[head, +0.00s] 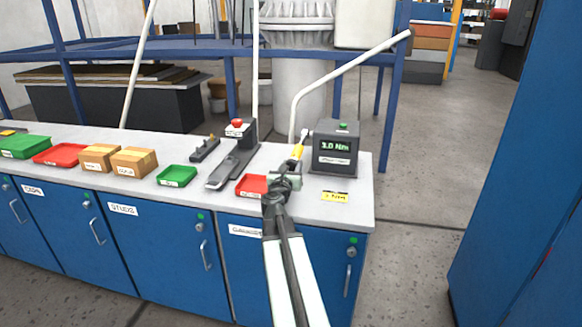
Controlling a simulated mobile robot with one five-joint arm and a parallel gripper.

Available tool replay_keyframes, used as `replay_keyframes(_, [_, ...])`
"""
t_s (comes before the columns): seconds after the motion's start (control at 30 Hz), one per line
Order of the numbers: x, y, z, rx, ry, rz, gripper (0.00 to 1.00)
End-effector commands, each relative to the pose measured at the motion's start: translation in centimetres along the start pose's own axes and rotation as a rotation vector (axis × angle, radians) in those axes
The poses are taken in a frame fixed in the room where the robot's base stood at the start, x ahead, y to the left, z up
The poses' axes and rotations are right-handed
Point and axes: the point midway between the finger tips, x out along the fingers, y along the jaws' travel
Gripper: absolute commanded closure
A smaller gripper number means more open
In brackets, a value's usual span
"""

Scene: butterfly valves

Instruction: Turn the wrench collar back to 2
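The tester box (336,148) has a green button on top and a lit display that seems to read 3.0 Nm.
A red tray (252,186) lies just left of my gripper, and a yellow label (334,197) to its right. A grey stand with a red knob (237,123), a green tray (177,175) and cardboard boxes (133,160) stand farther left. A blue cabinet (525,200) rises at right.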

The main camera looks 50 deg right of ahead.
Motion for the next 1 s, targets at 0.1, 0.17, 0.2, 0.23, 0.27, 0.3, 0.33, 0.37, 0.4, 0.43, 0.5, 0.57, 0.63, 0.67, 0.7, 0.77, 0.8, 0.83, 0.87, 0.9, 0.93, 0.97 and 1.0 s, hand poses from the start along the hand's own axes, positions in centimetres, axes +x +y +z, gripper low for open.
replay_keyframes(0.1, [-0.13, 0.31, 0.02, -0.005, -0.001, 0.008, 1.0])
replay_keyframes(0.17, [-0.17, 0.31, 0.01, -0.013, -0.001, 0.007, 1.0])
replay_keyframes(0.2, [-0.19, 0.32, 0.01, -0.021, -0.001, 0.007, 1.0])
replay_keyframes(0.23, [-0.2, 0.32, 0.0, -0.03, -0.001, 0.006, 1.0])
replay_keyframes(0.27, [-0.22, 0.33, 0.0, -0.04, -0.001, 0.006, 1.0])
replay_keyframes(0.3, [-0.23, 0.33, -0.01, -0.055, -0.001, 0.005, 1.0])
replay_keyframes(0.33, [-0.24, 0.34, -0.01, -0.07, -0.001, 0.004, 1.0])
replay_keyframes(0.37, [-0.24, 0.35, -0.01, -0.085, -0.001, 0.003, 1.0])
replay_keyframes(0.4, [-0.25, 0.35, -0.02, -0.11, -0.001, 0.002, 1.0])
replay_keyframes(0.43, [-0.25, 0.36, -0.02, -0.129, -0.001, 0.001, 1.0])
replay_keyframes(0.5, [-0.27, 0.37, -0.03, -0.181, -0.001, -0.001, 1.0])
replay_keyframes(0.57, [-0.27, 0.39, -0.03, -0.233, -0.001, -0.003, 1.0])
replay_keyframes(0.63, [-0.28, 0.42, -0.04, -0.296, -0.002, -0.006, 1.0])
replay_keyframes(0.67, [-0.28, 0.43, -0.04, -0.324, -0.002, -0.007, 1.0])
replay_keyframes(0.7, [-0.29, 0.44, -0.04, -0.363, -0.002, -0.009, 1.0])
replay_keyframes(0.77, [-0.29, 0.45, -0.05, -0.42, -0.002, -0.011, 1.0])
replay_keyframes(0.8, [-0.3, 0.46, -0.05, -0.458, -0.003, -0.013, 1.0])
replay_keyframes(0.83, [-0.3, 0.46, -0.05, -0.487, -0.003, -0.015, 1.0])
replay_keyframes(0.87, [-0.3, 0.46, -0.05, -0.515, -0.003, -0.016, 1.0])
replay_keyframes(0.9, [-0.3, 0.47, -0.05, -0.553, -0.003, -0.018, 1.0])
replay_keyframes(0.93, [-0.31, 0.47, -0.05, -0.581, -0.003, -0.02, 1.0])
replay_keyframes(0.97, [-0.31, 0.48, -0.05, -0.61, -0.004, -0.021, 1.0])
replay_keyframes(1.0, [-0.31, 0.49, -0.05, -0.646, -0.004, -0.023, 1.0])
